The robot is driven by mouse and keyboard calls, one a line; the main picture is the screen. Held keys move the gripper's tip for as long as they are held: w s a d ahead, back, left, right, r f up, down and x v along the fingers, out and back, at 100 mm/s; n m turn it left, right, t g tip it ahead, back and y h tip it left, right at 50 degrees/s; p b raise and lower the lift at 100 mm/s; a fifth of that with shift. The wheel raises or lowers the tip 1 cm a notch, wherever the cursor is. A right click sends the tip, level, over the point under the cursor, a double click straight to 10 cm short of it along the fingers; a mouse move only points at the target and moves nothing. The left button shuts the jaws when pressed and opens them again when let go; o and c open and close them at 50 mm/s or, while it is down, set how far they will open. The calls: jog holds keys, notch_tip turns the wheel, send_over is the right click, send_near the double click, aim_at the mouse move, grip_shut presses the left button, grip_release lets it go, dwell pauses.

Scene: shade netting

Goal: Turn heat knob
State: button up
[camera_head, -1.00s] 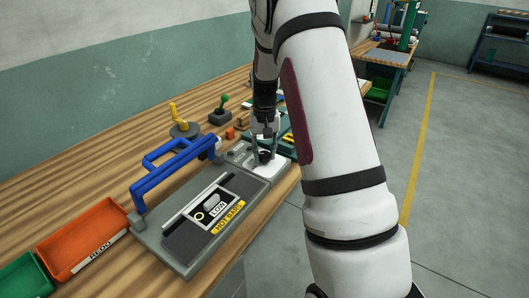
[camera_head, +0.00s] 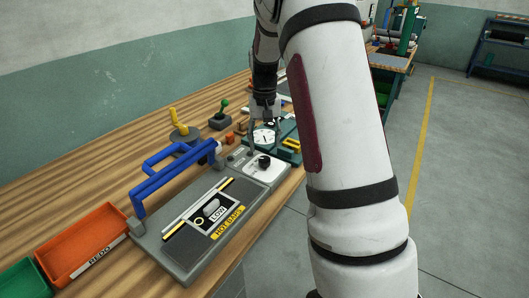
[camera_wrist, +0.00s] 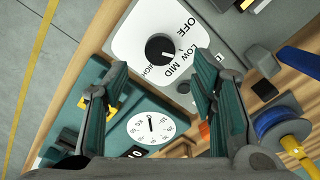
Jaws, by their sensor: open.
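The heat knob (camera_head: 264,161) is a round black knob on a white dial plate (camera_head: 252,171) at the right end of the grey sealing machine (camera_head: 160,243). In the wrist view the knob (camera_wrist: 160,47) has a white pointer mark directed toward the LOW and MID labels; I cannot tell exactly which. OFF and HIGH are also printed there. My gripper (camera_head: 265,127) is open and empty, beyond and above the knob, apart from it. In the wrist view its fingers (camera_wrist: 158,75) are spread wide, with the knob just past them.
A blue handle (camera_head: 165,170) rises along the machine's back edge. A panel reads LOW and HOT BARS (camera_head: 228,222). A teal device with a round white gauge (camera_wrist: 151,124) sits beyond the knob. Orange (camera_head: 88,240) and green bins stand at the left.

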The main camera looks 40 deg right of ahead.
aim_at(264, 158)
jog(key=shift+r, duration=2.75)
jog(key=s+a+r+n+t, duration=0.2)
jog(key=s+a+r+n, duration=0.1)
jog(key=s+a+r, duration=1)
jog(key=s+a+f+n+t, duration=0.1)
jog(key=s+a, duration=0.3)
jog(key=s, duration=0.4)
jog(key=s+a+f+n+t, duration=0.1)
jog(key=s+a, duration=0.3)
jog(key=s, duration=0.4)
jog(key=shift+s+a+f+n, duration=0.25)
jog(key=shift+f+n, duration=0.25)
jog(key=shift+f, duration=0.1)
